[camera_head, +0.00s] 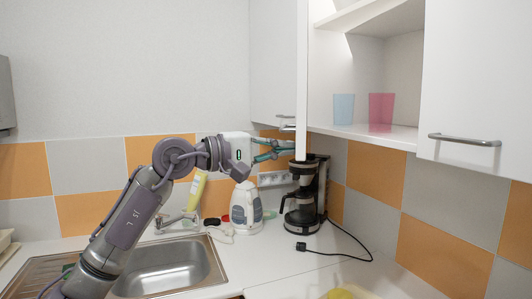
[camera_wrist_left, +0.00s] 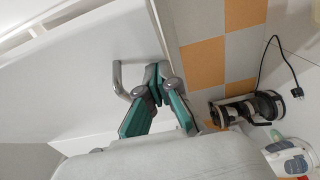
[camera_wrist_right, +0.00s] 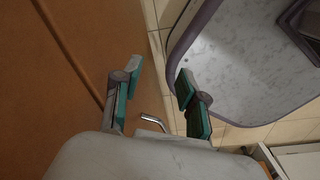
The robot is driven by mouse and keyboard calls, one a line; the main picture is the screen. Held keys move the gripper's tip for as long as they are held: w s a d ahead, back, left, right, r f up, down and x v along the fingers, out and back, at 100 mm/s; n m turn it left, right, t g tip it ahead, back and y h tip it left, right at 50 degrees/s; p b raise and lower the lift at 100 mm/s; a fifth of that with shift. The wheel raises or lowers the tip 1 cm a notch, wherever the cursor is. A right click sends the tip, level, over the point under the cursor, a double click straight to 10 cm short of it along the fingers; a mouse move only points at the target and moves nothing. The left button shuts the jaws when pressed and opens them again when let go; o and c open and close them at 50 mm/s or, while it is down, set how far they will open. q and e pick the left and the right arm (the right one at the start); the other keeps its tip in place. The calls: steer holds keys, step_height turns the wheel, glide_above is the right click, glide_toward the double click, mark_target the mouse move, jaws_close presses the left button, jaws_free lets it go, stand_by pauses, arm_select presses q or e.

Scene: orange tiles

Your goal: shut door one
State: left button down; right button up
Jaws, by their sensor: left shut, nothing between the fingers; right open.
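A white wall cabinet (camera_head: 400,134) has an open compartment on its left part. A white door (camera_head: 276,60) stands swung open at the left of this compartment, its edge toward me. Its metal handle (camera_head: 287,117) is near the lower edge; the handle also shows in the left wrist view (camera_wrist_left: 119,82). My left gripper (camera_head: 287,147) is shut and empty, just below the handle and close to the door's lower edge. Whether it touches the door I cannot tell. My right gripper (camera_wrist_right: 158,78) is open and empty, seen only in the right wrist view.
A right-hand door (camera_head: 475,70) is closed. A brown surface (camera_wrist_right: 40,90) lies beside my right gripper.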

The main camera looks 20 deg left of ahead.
arm_select(q)
steer(key=w+d, duration=0.2)
steer(key=d, duration=0.6)
steer(key=w+d+p, duration=0.1)
steer(key=w+d, duration=0.2)
steer(key=d, duration=0.5)
steer(key=shift+w+d, duration=0.15)
steer(key=shift+w, duration=0.2)
arm_select(e)
steer(key=shift+w+a+r, duration=0.15)
steer(key=shift+w+r, duration=0.1)
steer(key=shift+r, duration=0.35)
arm_select(q)
steer(key=shift+f, duration=0.1)
arm_select(e)
steer(key=shift+f, duration=0.15)
